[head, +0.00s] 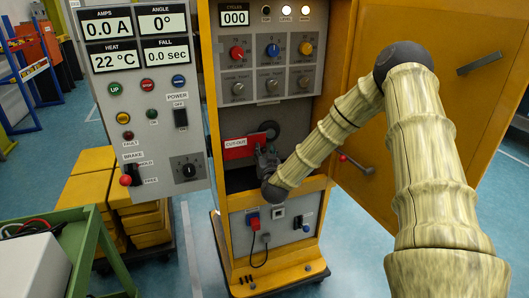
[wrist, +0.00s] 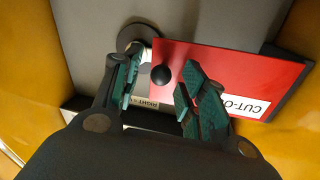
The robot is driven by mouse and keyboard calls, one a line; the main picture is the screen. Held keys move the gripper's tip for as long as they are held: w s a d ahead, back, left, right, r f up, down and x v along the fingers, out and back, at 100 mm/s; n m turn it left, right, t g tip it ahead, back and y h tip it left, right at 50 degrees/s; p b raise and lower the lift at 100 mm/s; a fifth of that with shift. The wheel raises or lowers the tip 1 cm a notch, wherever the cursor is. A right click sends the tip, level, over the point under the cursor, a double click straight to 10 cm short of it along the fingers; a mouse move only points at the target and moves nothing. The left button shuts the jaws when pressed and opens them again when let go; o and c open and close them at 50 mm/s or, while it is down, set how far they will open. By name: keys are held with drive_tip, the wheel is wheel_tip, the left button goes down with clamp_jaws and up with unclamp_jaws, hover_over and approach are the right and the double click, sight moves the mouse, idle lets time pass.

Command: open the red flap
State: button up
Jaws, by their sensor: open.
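The red flap (head: 236,153) with a white "CUT-OUT" label sits in the recess of the yellow cabinet. It looks closed in both views. In the wrist view the flap (wrist: 228,66) fills the right of centre, and a round black knob (wrist: 161,75) stands on its left part. My gripper (head: 263,153) is in front of the recess, at the right end of the flap in the head view. In the wrist view its teal fingers (wrist: 161,68) are open on either side of the knob, with a gap visible. Whether a finger touches the flap I cannot tell.
A round dark part (head: 270,130) is beside the flap. The yellow cabinet door (head: 430,90) stands open at the right. A grey display panel (head: 145,100) is at the left. Yellow recess walls flank my gripper closely in the wrist view. A green cart (head: 85,250) stands front left.

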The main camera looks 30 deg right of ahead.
drive_tip(key=shift+w+d, duration=0.15)
drive_tip(key=shift+w, duration=0.15)
drive_tip(key=shift+c, duration=0.2)
clamp_jaws()
